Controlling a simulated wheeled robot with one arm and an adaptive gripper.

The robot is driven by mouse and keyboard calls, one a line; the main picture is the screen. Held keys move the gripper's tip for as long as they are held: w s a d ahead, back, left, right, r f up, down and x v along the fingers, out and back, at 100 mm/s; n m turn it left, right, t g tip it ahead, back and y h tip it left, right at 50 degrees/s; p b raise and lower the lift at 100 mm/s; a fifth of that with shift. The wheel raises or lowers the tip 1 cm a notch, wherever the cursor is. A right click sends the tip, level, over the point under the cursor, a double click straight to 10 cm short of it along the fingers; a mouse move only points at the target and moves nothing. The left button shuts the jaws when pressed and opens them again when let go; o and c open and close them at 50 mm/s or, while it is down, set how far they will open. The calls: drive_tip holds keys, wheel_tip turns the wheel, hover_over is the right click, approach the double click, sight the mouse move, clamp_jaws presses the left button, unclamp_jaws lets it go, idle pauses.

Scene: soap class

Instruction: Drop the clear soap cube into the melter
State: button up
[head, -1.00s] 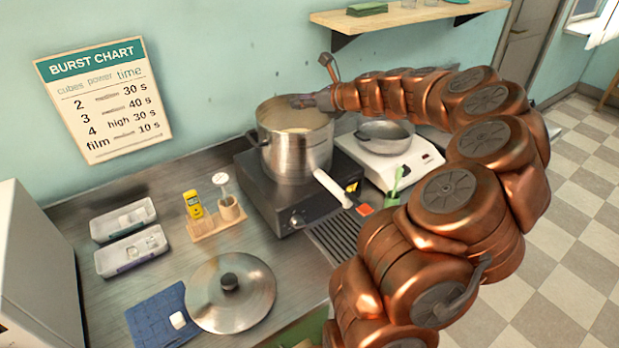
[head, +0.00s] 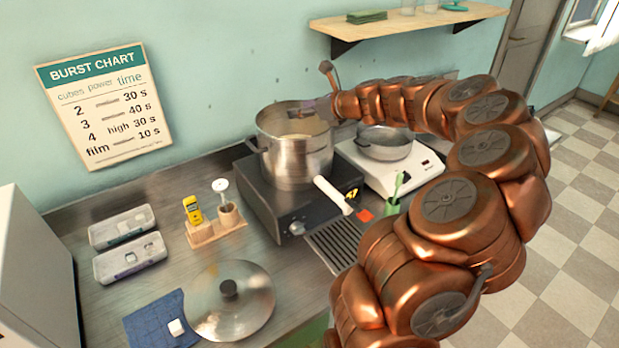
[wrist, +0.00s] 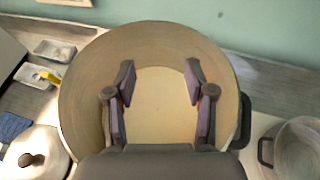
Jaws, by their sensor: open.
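The melter is a steel pot (head: 296,165) on a black hot plate, with its lid off. The wrist view looks down into its tan interior (wrist: 158,125), where I can make out no distinct cube. My gripper (wrist: 158,82) is open and empty, its fingers spread over the pot mouth; in the head view it is at the pot's far right rim. The front white tray (head: 112,268) at the left holds small clear-looking cubes (head: 150,250). The back tray (head: 104,235) holds whitish pieces. Which of these is the task's clear cube, I cannot tell.
A steel lid (head: 250,310) lies at the front beside a blue cloth (head: 150,325) with a white cube (head: 176,327). A wooden holder (head: 215,231) carries a yellow thermometer-like device. A pan (head: 385,145) sits on a white scale-like unit. A wall shelf (head: 420,24) is above.

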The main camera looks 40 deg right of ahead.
drive_tip(key=v, duration=1.2)
idle(0.3)
drive_tip(key=s+a+f+n+g+y, duration=0.1)
drive_tip(key=s+a+f+n+g, duration=0.15)
drive_tip(key=a+n, duration=0.55)
drive_tip(key=s+a+f+n+g+y, duration=0.1)
drive_tip(key=a+n+g, duration=0.2)
drive_tip(key=a, duration=0.9)
drive_tip(key=s+a+f+n+g+y, duration=0.1)
drive_tip(key=s+a+f+n+g, duration=0.15)
drive_tip(key=a+n, duration=0.5)
drive_tip(key=s+a+f+n+g+h, duration=0.2)
drive_tip(key=s+a+f+n+g, duration=0.2)
drive_tip(key=s+a+n, duration=0.55)
drive_tip(key=s+d+f+n+g+h, duration=0.1)
drive_tip(key=s+d+f+n+h, duration=0.1)
drive_tip(key=s, duration=0.5)
drive_tip(key=s+d+f+n+g+h, duration=0.1)
drive_tip(key=s+d+f+n+h, duration=0.1)
drive_tip(key=s, duration=0.5)
drive_tip(key=shift+d+n+g, duration=0.4)
drive_tip(key=shift+d+n, duration=0.1)
drive_tip(key=shift+n, duration=0.1)
